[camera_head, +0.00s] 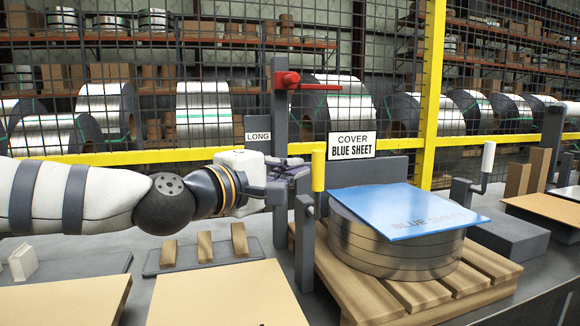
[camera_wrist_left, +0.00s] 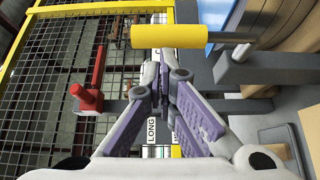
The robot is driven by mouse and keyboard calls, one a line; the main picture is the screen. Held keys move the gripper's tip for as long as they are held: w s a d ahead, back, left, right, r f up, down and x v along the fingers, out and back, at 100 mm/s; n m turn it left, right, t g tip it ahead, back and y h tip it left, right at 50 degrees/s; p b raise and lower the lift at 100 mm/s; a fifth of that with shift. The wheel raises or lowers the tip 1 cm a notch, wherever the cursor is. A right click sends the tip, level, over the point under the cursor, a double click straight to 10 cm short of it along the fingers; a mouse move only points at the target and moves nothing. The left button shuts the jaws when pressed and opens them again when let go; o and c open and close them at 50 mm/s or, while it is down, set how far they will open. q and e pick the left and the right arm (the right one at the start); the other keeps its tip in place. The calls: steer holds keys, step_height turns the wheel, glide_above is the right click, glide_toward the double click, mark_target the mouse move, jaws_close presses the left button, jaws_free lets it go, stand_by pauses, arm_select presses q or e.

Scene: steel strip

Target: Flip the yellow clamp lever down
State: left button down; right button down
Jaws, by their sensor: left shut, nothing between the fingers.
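The yellow clamp lever (camera_head: 318,171) stands upright on a grey bracket (camera_head: 304,240) at the left of the steel strip coil (camera_head: 385,240). In the left wrist view the yellow lever (camera_wrist_left: 168,36) lies across the top, just beyond my fingertips. My left gripper (camera_head: 300,167) is shut and empty at the left of the lever, close to it. Its purple-padded fingers (camera_wrist_left: 163,75) meet in the wrist view. I cannot tell whether they touch the lever. My right gripper is not in view.
A grey post (camera_head: 279,100) with a red handle (camera_head: 305,82) rises behind my gripper. A blue sheet (camera_head: 405,212) covers the coil on a wooden pallet (camera_head: 360,295). A white-topped lever (camera_head: 488,157) stands at the right. A mesh fence (camera_head: 220,100) runs behind.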

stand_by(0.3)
